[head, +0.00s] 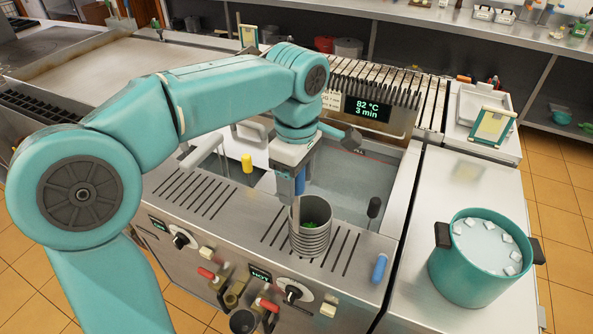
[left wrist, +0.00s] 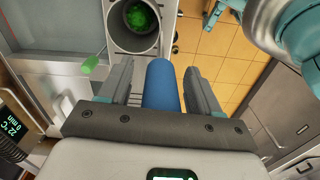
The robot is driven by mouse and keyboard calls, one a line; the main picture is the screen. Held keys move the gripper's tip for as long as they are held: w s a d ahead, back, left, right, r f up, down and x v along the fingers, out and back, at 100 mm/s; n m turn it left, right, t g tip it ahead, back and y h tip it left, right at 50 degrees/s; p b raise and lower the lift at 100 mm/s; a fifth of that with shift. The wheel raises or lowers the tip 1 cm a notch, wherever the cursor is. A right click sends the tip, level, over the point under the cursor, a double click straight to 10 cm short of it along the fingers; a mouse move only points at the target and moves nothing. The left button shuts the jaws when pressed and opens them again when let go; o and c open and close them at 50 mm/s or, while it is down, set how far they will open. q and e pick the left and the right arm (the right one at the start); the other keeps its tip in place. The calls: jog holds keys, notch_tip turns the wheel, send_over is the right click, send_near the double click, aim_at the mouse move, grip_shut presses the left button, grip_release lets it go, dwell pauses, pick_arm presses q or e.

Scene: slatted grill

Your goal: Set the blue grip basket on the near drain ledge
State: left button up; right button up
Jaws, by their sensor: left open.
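The blue grip basket (head: 313,241) is a ribbed metal cylinder with green contents. It stands upright on the slotted near drain ledge (head: 206,196), in front of the tank. In the left wrist view the basket (left wrist: 136,47) is at the top, with its blue grip (left wrist: 162,86) running between my fingers. My left gripper (head: 298,178) is above the basket's rim and open around the grip. The left wrist view shows my left gripper (left wrist: 158,85) with its fingers apart on both sides of the grip. Teal parts at that view's top right may be my right gripper; they are cropped.
A teal pot (head: 478,262) with pale cubes stands on the right counter. Yellow (head: 247,164), black (head: 374,207) and blue (head: 380,268) handles stick up around the tank (head: 362,187). Red-handled valves are below the ledge.

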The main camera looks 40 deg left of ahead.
pick_arm(q)
notch_tip(320, 180, up, 16)
jog(key=p, duration=0.3)
jog(key=shift+r, duration=0.2)
jog(key=shift+s, duration=0.1)
